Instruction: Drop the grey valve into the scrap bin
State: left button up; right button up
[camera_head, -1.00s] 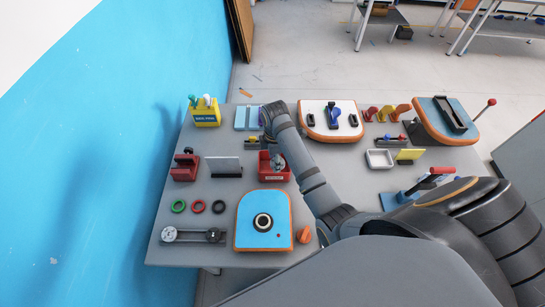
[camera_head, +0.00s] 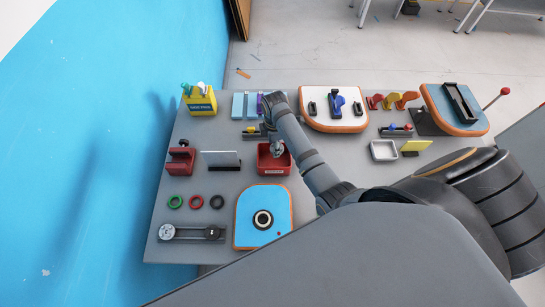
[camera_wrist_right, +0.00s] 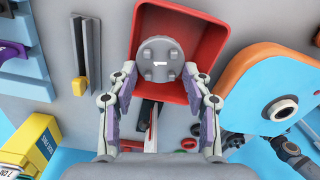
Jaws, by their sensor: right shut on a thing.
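The scrap bin (camera_head: 263,160) is a small open red box with a pale label on its front, standing mid-table in the head view. In the right wrist view the red bin (camera_wrist_right: 213,45) lies behind the held part. The grey valve (camera_wrist_right: 160,52) is a round grey piece with several small knobs on its face. My right gripper (camera_wrist_right: 160,77) is shut on the valve, with a finger on each side. In the head view my right gripper (camera_head: 278,150) is over the bin's opening, partly hidden by my arm. My left gripper is not in view.
A blue board with a black ring (camera_head: 248,235) stands in front of the bin. A metal plate stand (camera_head: 221,160) is to its left, and a white board (camera_head: 322,122) is behind to the right. My arm and body cover the table's right front.

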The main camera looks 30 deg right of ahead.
jog(key=shift+f, duration=0.25)
jog(key=shift+s, duration=0.1)
jog(key=o, duration=1.2)
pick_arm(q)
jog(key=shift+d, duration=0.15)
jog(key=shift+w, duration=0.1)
pick_arm(e)
jog(key=shift+r, duration=0.3)
notch_tip(320, 180, up, 12)
jog(key=shift+f, duration=0.25)
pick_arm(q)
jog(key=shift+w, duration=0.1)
